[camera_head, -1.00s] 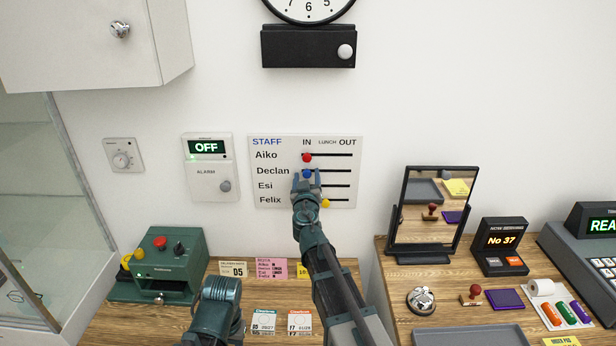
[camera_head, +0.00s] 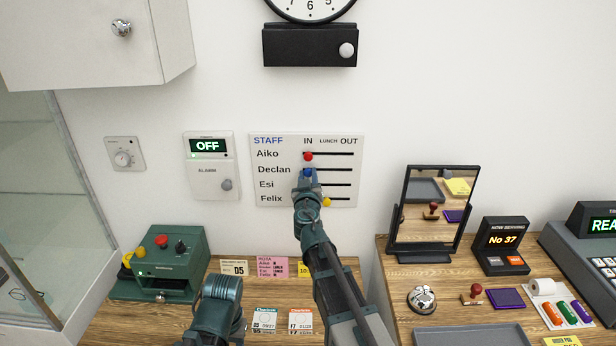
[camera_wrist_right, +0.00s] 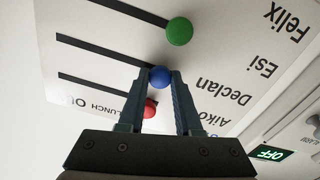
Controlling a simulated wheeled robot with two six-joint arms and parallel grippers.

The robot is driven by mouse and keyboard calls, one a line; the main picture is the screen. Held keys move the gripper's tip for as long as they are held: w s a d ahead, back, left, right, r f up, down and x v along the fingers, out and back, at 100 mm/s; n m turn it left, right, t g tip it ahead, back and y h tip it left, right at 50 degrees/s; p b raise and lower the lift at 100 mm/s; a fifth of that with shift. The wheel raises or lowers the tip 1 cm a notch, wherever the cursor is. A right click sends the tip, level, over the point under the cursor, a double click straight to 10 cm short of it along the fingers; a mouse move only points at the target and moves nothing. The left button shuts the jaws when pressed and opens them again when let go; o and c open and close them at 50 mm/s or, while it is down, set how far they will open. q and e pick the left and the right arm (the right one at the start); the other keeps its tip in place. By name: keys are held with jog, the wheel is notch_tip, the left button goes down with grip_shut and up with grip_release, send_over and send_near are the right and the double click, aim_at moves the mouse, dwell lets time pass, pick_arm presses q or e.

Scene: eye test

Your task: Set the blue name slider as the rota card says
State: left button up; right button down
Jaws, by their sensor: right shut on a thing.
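The blue name slider (camera_head: 308,173) sits in Declan's row of the white staff board (camera_head: 340,199), under IN. My right gripper (camera_head: 308,175) is shut on its knob; in the right wrist view the fingers stand on either side of the blue knob (camera_wrist_right: 160,77). The pink rota card (camera_head: 272,267) lies on the left wooden counter; its heading and names show, but the small entries are not clear to me. Part of my left arm shows at the bottom, but its fingers do not.
The red knob (camera_head: 308,156) is at IN in Aiko's row, close to my fingers. A green knob (camera_wrist_right: 180,31) is at Esi's IN end, hidden in the head view. Felix's yellow knob (camera_head: 327,202) is near LUNCH. An alarm box (camera_head: 211,170) hangs left of the board.

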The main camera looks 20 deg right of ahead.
aim_at(327, 170)
dwell(0.8)
jog(key=d, duration=0.2)
jog(key=s+d, duration=0.1)
jog(key=d, duration=0.2)
jog(key=shift+s+d, duration=0.35)
jog(key=shift+d, duration=0.05)
jog(key=c, duration=0.6)
grip_release()
jog(key=shift+s+a, duration=0.1)
jog(key=shift+s, duration=0.05)
